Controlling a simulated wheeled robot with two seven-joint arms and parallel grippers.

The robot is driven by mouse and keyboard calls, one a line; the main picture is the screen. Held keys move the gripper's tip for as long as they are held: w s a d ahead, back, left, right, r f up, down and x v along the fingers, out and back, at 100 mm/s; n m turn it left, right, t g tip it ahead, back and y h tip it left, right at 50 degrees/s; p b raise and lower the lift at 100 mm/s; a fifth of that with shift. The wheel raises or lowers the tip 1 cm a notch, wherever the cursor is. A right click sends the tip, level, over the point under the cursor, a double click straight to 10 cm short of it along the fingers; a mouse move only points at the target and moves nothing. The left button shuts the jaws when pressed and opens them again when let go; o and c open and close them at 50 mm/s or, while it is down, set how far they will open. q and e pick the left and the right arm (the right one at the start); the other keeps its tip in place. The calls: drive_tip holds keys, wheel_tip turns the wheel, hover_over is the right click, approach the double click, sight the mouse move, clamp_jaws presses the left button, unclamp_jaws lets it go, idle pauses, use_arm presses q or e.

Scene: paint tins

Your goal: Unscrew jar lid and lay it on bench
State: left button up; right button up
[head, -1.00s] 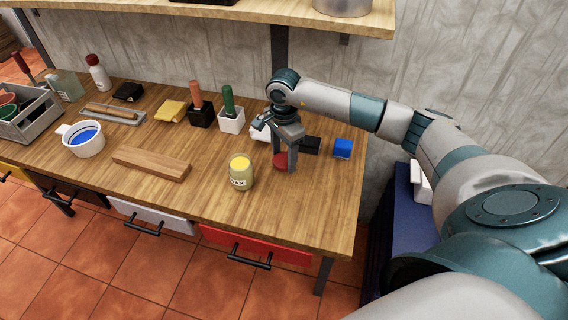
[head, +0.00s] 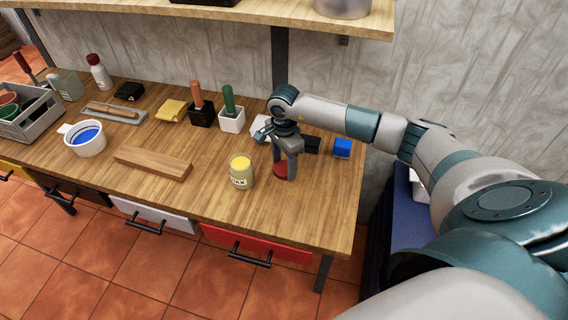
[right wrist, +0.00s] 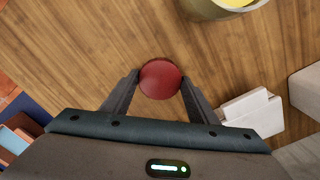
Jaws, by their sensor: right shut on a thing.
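The jar (head: 241,172) stands upright and open on the bench (head: 215,195), with yellow contents showing at its mouth; its edge also shows at the top of the right wrist view (right wrist: 222,8). The red lid (head: 281,170) is off the jar, to its right, at or just above the bench top; I cannot tell whether it touches. My right gripper (head: 285,168) points down and is shut on the lid, which shows flat and round between the fingertips in the right wrist view (right wrist: 160,79). My left gripper is not in view.
A blue block (head: 342,148) and a black block (head: 312,145) lie behind the gripper. A wooden plank (head: 152,162) and a white pot of blue paint (head: 85,138) are to the left. Brushes stand in a black holder (head: 201,114) and a white holder (head: 231,119).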

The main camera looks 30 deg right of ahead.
sight(284, 167)
drive_tip(key=shift+f, duration=0.1)
drive_tip(key=o, duration=1.1)
drive_tip(key=shift+o, duration=0.2)
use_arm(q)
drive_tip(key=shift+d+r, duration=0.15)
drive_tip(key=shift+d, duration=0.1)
use_arm(e)
drive_tip(key=shift+r, duration=0.2)
drive_tip(key=shift+r, duration=0.15)
wheel_tip(284, 167, up, 2)
drive_tip(key=shift+r+b, duration=0.1)
drive_tip(key=shift+b, duration=0.3)
drive_tip(key=shift+r, duration=0.7)
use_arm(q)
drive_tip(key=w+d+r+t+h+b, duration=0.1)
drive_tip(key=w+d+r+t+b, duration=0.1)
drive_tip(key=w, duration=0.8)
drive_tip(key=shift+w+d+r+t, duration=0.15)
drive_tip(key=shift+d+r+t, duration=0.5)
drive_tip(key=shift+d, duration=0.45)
use_arm(e)
wheel_tip(284, 167, up, 8)
